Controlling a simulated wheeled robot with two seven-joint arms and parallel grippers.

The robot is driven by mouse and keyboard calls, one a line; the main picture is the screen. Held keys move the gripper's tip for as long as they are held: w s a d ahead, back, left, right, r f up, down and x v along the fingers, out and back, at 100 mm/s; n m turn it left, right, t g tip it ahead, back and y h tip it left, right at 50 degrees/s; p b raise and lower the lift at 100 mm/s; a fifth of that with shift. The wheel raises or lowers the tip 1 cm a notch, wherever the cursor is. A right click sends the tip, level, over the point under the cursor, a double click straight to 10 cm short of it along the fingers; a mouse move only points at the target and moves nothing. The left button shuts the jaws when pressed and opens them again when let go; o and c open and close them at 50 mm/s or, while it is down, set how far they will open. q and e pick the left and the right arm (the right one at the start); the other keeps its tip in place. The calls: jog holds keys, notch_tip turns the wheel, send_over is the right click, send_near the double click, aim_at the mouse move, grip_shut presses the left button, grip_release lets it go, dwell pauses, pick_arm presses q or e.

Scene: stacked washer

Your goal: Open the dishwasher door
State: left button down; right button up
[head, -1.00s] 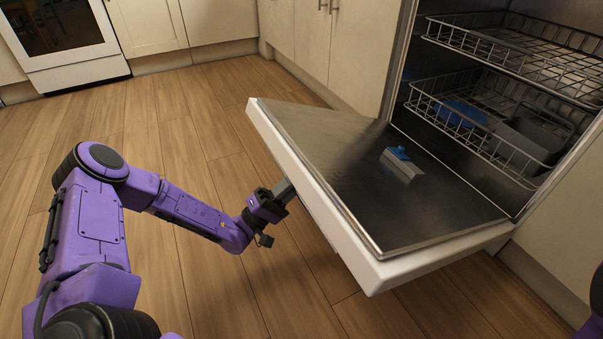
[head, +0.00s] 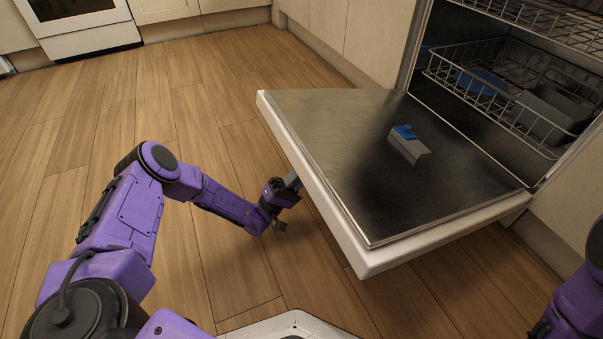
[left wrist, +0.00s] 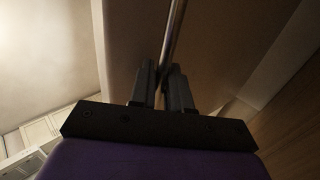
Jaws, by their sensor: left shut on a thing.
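The dishwasher door (head: 318,140) is folded far down, its metal inner face turned up, a little short of level as far as I can tell. A small grey and blue part (head: 408,145) sits on that inner face. My left gripper (head: 290,186) is at the door's outer side, below its far-left edge. In the left wrist view the two dark fingers (left wrist: 163,90) are closed around a thin metal bar, the door handle (left wrist: 174,42). My right arm shows at the lower right edge in the head view; its gripper is out of view.
The dishwasher's lower rack (head: 490,95) and upper rack (head: 545,22) are inside the opening at the right. Cabinets (head: 365,40) stand behind the door. A white oven (head: 85,30) is at the far left. The wooden floor (head: 120,110) left of the door is clear.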

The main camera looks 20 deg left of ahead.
pick_arm(q)
jog(key=shift+a, duration=0.1)
jog(key=c, duration=1.3)
grip_release()
jog(key=shift+o, duration=0.2)
